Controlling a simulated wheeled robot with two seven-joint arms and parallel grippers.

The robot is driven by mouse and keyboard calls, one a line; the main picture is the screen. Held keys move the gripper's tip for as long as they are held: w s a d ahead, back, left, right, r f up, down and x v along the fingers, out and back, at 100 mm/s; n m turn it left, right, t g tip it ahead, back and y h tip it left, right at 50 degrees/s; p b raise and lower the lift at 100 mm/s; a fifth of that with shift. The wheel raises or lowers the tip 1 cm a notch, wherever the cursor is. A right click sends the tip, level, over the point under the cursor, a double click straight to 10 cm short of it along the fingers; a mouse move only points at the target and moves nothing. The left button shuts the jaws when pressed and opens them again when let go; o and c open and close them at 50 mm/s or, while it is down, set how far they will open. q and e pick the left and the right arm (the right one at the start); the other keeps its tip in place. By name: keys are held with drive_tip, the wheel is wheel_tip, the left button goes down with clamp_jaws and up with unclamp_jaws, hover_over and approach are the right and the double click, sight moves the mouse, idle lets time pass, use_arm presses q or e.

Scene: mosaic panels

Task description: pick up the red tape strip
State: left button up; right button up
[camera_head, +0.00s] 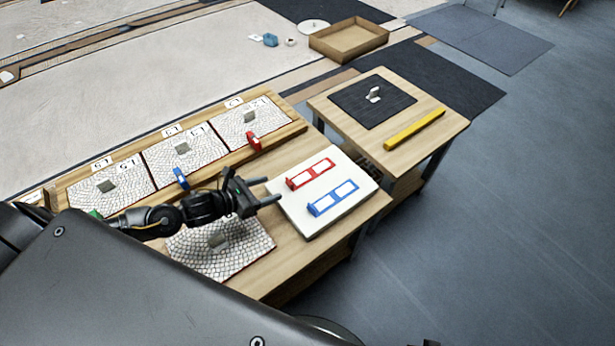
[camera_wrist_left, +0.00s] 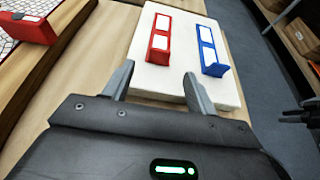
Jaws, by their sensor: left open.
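The red tape strip (camera_head: 310,173) has white patches along it and lies on a white board (camera_head: 341,213) on the wooden table. It also shows in the left wrist view (camera_wrist_left: 160,38), lying beyond my fingertips. A blue strip (camera_head: 333,198) of the same kind lies beside it on the board. My left gripper (camera_head: 276,190) is open and empty. Its fingers reach over the board's left edge, to the left of the red strip and apart from it. In the left wrist view the gap between the fingers (camera_wrist_left: 158,80) faces the near end of the red strip.
Mosaic panels (camera_head: 203,156) stand in a wooden rack along the table's back left, with a red block (camera_head: 254,140) at its edge. Another mosaic panel (camera_head: 235,262) lies below my left arm. A second table (camera_head: 434,136) at the right holds a black mat and a yellow bar (camera_head: 414,130).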

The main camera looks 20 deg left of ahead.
sight(288, 182)
use_arm(q)
drive_tip(key=x, duration=0.5)
drive_tip(key=shift+w+d+f, duration=0.1)
drive_tip(key=shift+w+d, duration=0.1)
drive_tip(key=shift+w, duration=0.1)
drive_tip(key=shift+w+d+f, duration=0.15)
drive_tip(key=shift+w, duration=0.15)
drive_tip(key=c, duration=1)
drive_tip(key=shift+c, duration=0.2)
use_arm(e)
drive_tip(key=shift+w+r, duration=0.1)
drive_tip(key=shift+r, duration=0.2)
